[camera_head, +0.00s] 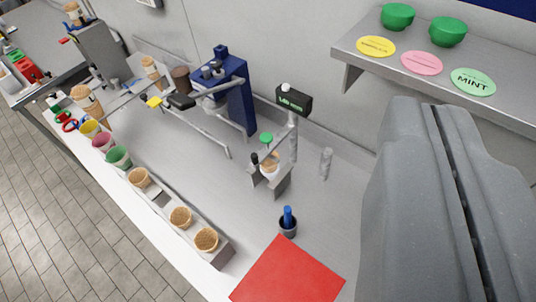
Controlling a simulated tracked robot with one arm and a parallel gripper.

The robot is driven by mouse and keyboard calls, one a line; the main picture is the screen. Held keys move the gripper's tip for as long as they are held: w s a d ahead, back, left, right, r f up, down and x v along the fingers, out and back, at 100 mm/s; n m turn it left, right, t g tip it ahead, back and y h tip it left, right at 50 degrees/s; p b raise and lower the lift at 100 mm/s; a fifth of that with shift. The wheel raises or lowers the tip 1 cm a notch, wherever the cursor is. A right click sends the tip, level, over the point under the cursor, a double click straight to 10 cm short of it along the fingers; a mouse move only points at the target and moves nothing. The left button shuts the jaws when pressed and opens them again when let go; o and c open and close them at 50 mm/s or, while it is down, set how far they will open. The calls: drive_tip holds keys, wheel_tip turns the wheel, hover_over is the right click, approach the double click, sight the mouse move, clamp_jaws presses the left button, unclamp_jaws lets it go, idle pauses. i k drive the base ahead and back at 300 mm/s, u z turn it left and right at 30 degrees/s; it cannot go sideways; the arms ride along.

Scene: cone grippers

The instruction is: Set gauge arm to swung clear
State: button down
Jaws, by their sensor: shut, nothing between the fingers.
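My gripper (432,110) fills the right side, its two grey fingers together with only a thin dark seam between them and nothing held. What looks like the gauge arm (278,143) is a thin grey bar reaching from an upright post (293,140) toward a small metal stand (276,184). A cone or cup (270,165) sits in that stand, below the bar, with a black knob (254,158) beside it. A green disc (266,138) shows just behind. My gripper is apart from all of these, to their right in the picture. The bar's exact swing position is hard to tell.
A black display box (293,101) with green letters tops the post. A blue press (235,95) stands to the left. A cone rack (190,220) runs along the front edge. A shelf (410,50) overhangs at upper right.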

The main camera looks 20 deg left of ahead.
sight(257, 159)
drive_tip(key=u, duration=0.05)
drive_tip(key=k, duration=1.1)
drive_tip(key=u, duration=0.9)
drive_tip(key=i, duration=1.85)
drive_tip(key=z, duration=0.5)
